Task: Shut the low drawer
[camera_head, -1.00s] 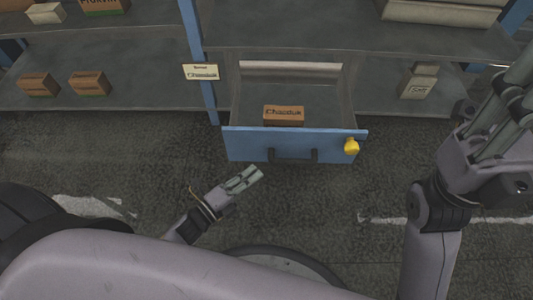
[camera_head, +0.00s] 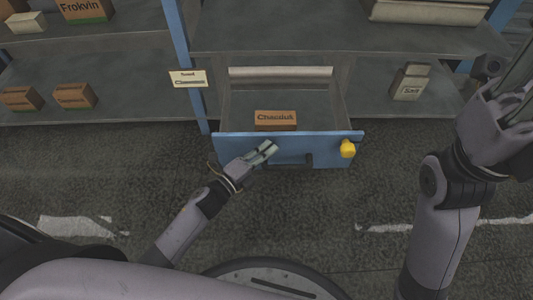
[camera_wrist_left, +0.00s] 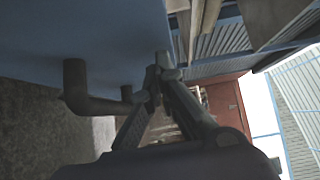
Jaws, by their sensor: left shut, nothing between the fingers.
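The low drawer stands open, pulled out from under the shelf. Its blue front (camera_head: 230,149) has a dark handle (camera_head: 290,161) and a yellow knob (camera_head: 347,148) at the right. My left gripper (camera_head: 268,149) is shut and empty, in front of the drawer front, just left of and above the handle. In the left wrist view the fingertips (camera_wrist_left: 163,66) are close to or against the blue front (camera_wrist_left: 95,30), beside the handle (camera_wrist_left: 85,95); contact is not certain. My right gripper (camera_head: 510,95) is raised at the right edge, partly cut off, its jaws unclear.
A brown box (camera_head: 276,120) lies inside the drawer. Shelves (camera_head: 270,38) with boxes are above and to both sides, with a blue post (camera_head: 190,75) left of the drawer. The dark floor (camera_head: 310,220) before the drawer is free.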

